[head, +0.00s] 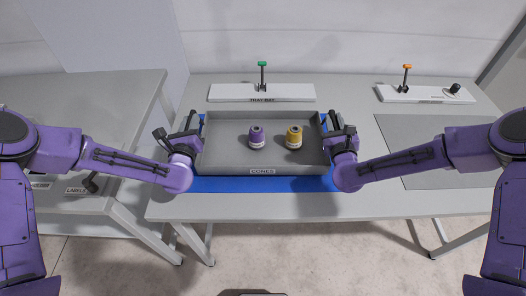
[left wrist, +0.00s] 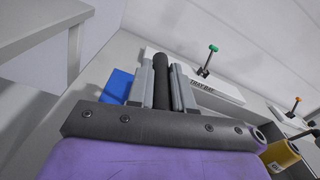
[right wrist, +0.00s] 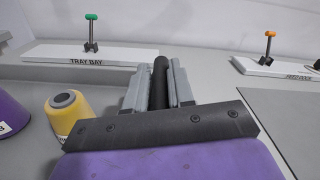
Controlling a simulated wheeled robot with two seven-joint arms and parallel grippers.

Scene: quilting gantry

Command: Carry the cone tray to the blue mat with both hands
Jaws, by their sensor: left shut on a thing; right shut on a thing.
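The grey cone tray (head: 220,160), labelled CONES on its front wall, is over the blue mat (head: 250,185). A strip of mat shows in front of it and a little at its left side. I cannot tell whether the tray touches the mat. A purple cone (head: 256,135) and a yellow cone (head: 294,136) stand upright in it. My left gripper (head: 193,125) is shut on the tray's left handle, a dark bar (left wrist: 162,85). My right gripper (head: 334,122) is shut on the right handle, a like bar (right wrist: 160,82).
A white TRAY BAY strip (head: 262,93) with a green-topped clamp (head: 262,76) lies behind the tray. Another white strip (head: 425,94) with an orange-topped clamp is at the back right. A darker grey panel (head: 440,135) lies on the table's right. A second table (head: 80,105) stands left.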

